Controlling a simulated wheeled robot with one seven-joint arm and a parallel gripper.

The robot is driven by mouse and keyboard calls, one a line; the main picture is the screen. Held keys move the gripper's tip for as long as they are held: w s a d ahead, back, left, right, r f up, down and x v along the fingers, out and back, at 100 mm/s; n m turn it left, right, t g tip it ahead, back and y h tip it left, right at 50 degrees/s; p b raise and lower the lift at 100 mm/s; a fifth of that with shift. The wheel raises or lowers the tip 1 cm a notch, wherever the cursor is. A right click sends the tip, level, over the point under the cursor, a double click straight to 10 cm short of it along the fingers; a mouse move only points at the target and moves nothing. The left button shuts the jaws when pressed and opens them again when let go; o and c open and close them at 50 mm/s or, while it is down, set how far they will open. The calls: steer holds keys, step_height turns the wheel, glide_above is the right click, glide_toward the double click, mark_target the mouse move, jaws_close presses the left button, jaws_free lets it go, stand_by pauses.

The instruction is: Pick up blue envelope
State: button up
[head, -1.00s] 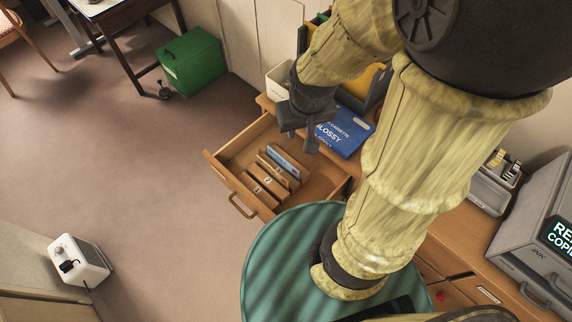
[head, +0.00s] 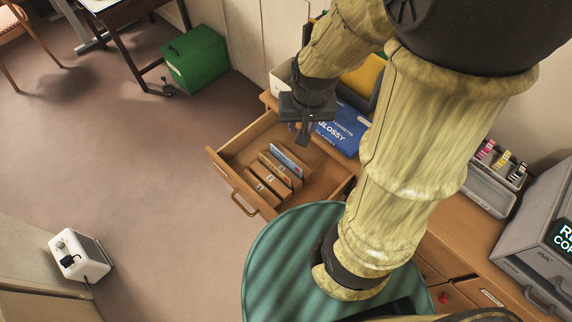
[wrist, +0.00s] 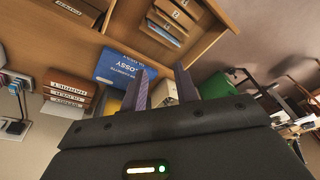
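The blue envelope (head: 290,158) stands on edge in the open wooden drawer (head: 236,150), at the back of a row of brown dividers (head: 268,175).
A blue glossy-paper pack (head: 342,128) lies on the desk just behind my gripper. An ink-cartridge tray (head: 490,184) and a grey copier (head: 540,248) stand farther right. A green box (head: 194,60) and a white device (head: 80,256) are on the floor. Floor left of the drawer is clear.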

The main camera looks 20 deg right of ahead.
steer(key=w+f+m+g+b, duration=0.1)
steer(key=w+f+m+b, duration=0.6)
steer(key=f+m, duration=0.55)
steer(key=m+g+b, duration=0.1)
steer(key=m+b, duration=0.4)
steer(key=m, duration=0.9)
glide_above(286, 158)
step_height(286, 158, down, 9)
steer(key=shift+w+m, duration=0.55)
steer(key=shift+w, duration=0.05)
step_height(286, 158, down, 12)
steer(key=b, duration=0.1)
steer(key=shift+b, duration=0.4)
steer(key=shift+f, duration=0.1)
steer(key=shift+s+f, duration=0.25)
steer(key=shift+f, duration=1.1)
steer(key=shift+s+f, duration=0.2)
steer(key=shift+f, duration=1.1)
